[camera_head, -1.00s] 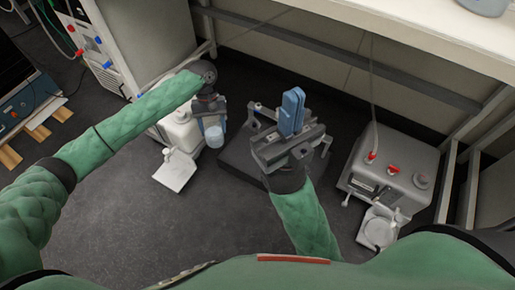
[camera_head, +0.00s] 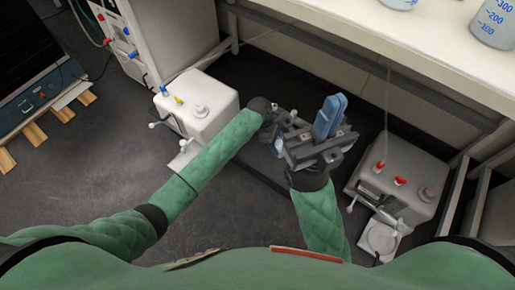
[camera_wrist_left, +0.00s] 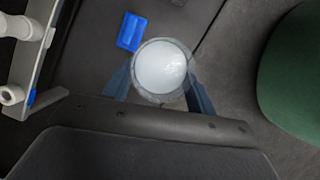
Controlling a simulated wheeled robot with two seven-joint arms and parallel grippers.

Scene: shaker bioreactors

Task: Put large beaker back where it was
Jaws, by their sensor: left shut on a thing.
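The held beaker (camera_wrist_left: 161,68) is round and whitish, seen from above between the two blue-grey fingers of my left gripper (camera_wrist_left: 160,88) in the left wrist view. In the head view, the left gripper (camera_head: 278,138) is just left of my right gripper, and only a pale sliver of the beaker (camera_head: 279,148) shows. My right gripper (camera_head: 328,116) points up with its blue fingers close together, and nothing shows between them. Two graduated beakers stand on the bench at the upper right: one large (camera_head: 494,24) and one cut off by the frame (camera_head: 400,3).
A white machine (camera_head: 197,100) with a blue and a yellow knob stands on the left. A grey machine (camera_head: 396,188) with red knobs stands on the right. The white bench (camera_head: 420,35) overhangs at the back. A blue rectangular piece (camera_wrist_left: 131,31) lies beyond the beaker in the wrist view.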

